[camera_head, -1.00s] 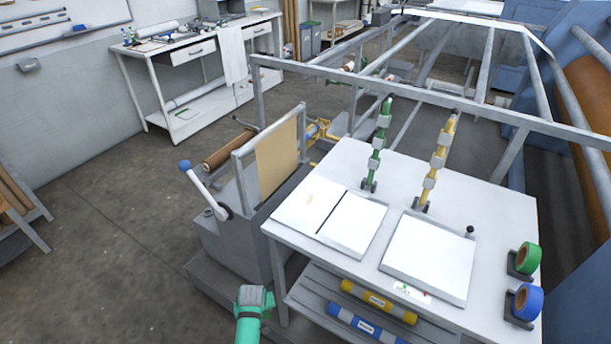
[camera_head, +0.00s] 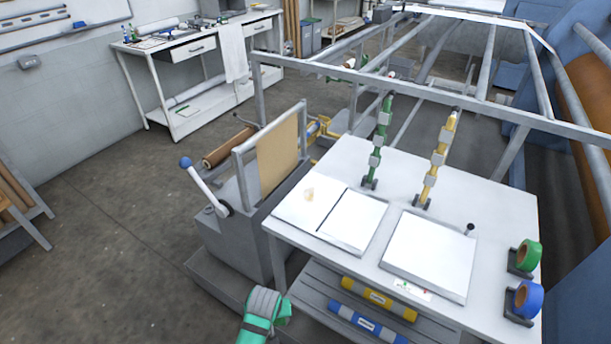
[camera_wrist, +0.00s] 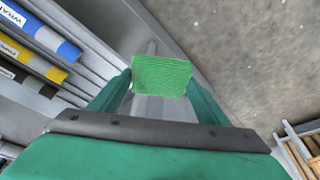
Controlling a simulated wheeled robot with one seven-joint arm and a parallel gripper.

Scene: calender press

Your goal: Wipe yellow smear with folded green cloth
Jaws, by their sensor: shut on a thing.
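A faint yellowish smear (camera_head: 309,194) lies on the left half of the white left-hand board (camera_head: 347,220) on the table. My gripper (camera_head: 284,308) is at the bottom of the head view, left of and in front of the table, well apart from the smear. In the wrist view, the green cloth (camera_wrist: 161,76) is held between the two green fingers of my gripper (camera_wrist: 160,88). The cloth looks like a small flat folded block.
The table (camera_head: 400,190) also holds a second white board (camera_head: 430,255), green and yellow upright clamps, a green tape roll (camera_head: 528,256) and a blue tape roll (camera_head: 527,300). Rolls lie on the shelf below. A lever machine (camera_head: 225,235) stands left of the table. Open floor lies further left.

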